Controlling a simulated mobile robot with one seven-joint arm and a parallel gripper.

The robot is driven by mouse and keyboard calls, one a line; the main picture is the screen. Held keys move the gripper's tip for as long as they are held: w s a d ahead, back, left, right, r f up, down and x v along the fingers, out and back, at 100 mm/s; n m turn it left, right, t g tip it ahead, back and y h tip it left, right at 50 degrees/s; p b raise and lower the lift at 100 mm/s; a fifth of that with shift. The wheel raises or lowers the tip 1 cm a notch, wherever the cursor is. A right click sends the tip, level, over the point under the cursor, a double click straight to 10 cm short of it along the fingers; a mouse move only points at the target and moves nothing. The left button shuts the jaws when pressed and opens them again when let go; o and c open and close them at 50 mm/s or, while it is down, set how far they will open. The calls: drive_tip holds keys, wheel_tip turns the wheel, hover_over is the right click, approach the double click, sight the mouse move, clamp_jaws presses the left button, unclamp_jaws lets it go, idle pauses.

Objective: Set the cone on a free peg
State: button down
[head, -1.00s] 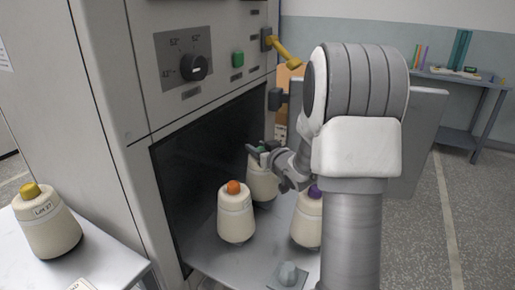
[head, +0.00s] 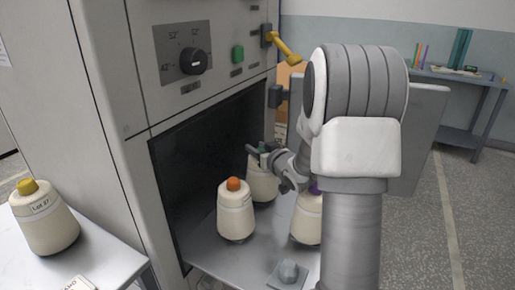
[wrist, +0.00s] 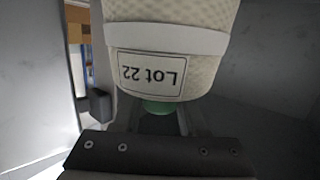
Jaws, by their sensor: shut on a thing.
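A cream cone with a green tip (head: 262,184) stands upright at the back of the tray (head: 226,262), in front of the dark oven opening. My gripper (head: 262,152) is shut on its green tip from above. In the wrist view the cone fills the upper middle, with an upside-down "Lot 22" label (wrist: 152,72) and the green tip (wrist: 158,107) between the fingers. I cannot tell whether its base touches the tray. A grey peg (head: 288,271) on a small square plate stands bare at the tray's front.
An orange-tipped cone (head: 236,212) stands just in front of the held one. A purple-tipped cone (head: 306,220) is at the right, partly hidden by my arm. A yellow-tipped "Lot 27" cone (head: 46,222) stands on the left table (head: 105,252). The oven wall (head: 95,100) rises at left.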

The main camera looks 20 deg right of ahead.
drive_tip(key=shift+f, duration=0.3)
drive_tip(key=shift+c, duration=1.9)
unclamp_jaws()
drive_tip(key=shift+r, duration=0.45)
wheel_tip(320, 180, up, 3)
drive_tip(key=shift+r+p, duration=0.15)
drive_tip(key=shift+p, duration=0.6)
drive_tip(key=s+d+r+p, duration=0.4)
drive_tip(key=s+d+r, duration=0.2)
drive_tip(key=s+d, duration=0.2)
drive_tip(key=shift+s+r, duration=0.3)
drive_tip(key=shift+r, duration=0.1)
